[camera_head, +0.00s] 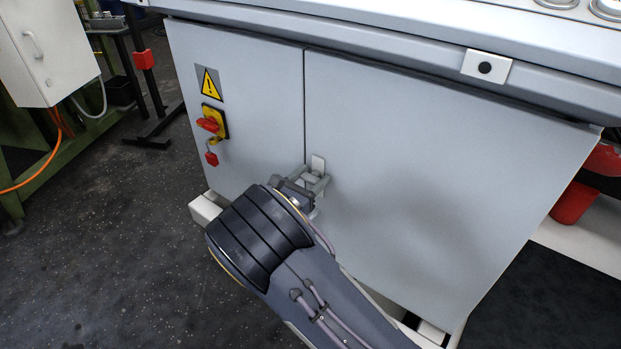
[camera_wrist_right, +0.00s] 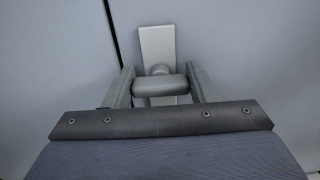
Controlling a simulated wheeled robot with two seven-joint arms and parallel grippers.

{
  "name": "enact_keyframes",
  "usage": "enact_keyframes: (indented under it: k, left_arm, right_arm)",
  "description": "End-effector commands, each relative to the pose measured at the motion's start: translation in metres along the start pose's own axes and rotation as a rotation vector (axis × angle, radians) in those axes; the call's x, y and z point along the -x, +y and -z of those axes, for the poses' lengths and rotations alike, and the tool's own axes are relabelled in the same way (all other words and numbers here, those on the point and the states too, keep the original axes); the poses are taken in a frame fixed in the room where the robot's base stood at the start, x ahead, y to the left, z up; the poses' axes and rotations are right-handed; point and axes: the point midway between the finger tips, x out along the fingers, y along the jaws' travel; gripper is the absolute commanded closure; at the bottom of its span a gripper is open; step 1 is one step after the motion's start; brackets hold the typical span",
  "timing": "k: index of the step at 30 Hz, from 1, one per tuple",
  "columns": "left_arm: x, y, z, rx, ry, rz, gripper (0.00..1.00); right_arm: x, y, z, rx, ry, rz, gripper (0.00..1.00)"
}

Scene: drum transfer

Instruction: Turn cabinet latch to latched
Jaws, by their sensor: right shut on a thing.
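The grey cabinet (camera_head: 400,170) stands in front of me with its doors closed along a dark vertical seam. The latch (camera_head: 318,164) is a light metal plate with a handle, mounted just right of the seam. In the right wrist view the latch plate (camera_wrist_right: 157,45) stands upright and its handle (camera_wrist_right: 160,87) lies crosswise. My right gripper (camera_head: 312,183) is at the latch. In the wrist view its fingers (camera_wrist_right: 161,88) are on both ends of the handle, shut on it. The gripper partly hides the lower latch in the head view. My left gripper does not show.
A red and yellow switch (camera_head: 212,122) sits on the left door below a yellow warning sign (camera_head: 209,84). The cabinet's top edge (camera_head: 400,45) overhangs the doors. A white box (camera_head: 45,50) on a green frame stands at the left. The dark floor between is clear.

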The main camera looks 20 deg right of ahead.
Motion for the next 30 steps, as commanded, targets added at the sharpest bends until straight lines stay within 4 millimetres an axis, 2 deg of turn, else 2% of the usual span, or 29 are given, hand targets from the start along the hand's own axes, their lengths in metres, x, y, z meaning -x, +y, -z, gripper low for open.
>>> enact_keyframes:
  k: [5, 11, 17, 24, 30]
  left_arm:
    - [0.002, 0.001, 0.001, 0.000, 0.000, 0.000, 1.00]
    - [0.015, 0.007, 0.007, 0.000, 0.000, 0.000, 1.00]
    - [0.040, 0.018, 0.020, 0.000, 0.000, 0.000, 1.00]
    - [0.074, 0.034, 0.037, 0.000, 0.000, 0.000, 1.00]
    - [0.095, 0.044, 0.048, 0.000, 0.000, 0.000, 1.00]
  right_arm:
    - [0.000, 0.000, -0.001, 0.007, 0.000, 0.000, 0.72]
    - [0.000, 0.000, -0.004, 0.062, 0.001, 0.000, 0.72]
    - [0.000, 0.000, -0.007, 0.190, 0.001, 0.000, 0.72]
    - [0.000, 0.001, -0.006, 0.408, 0.002, 0.000, 0.72]
    - [0.000, 0.002, -0.005, 0.597, 0.001, 0.000, 0.72]
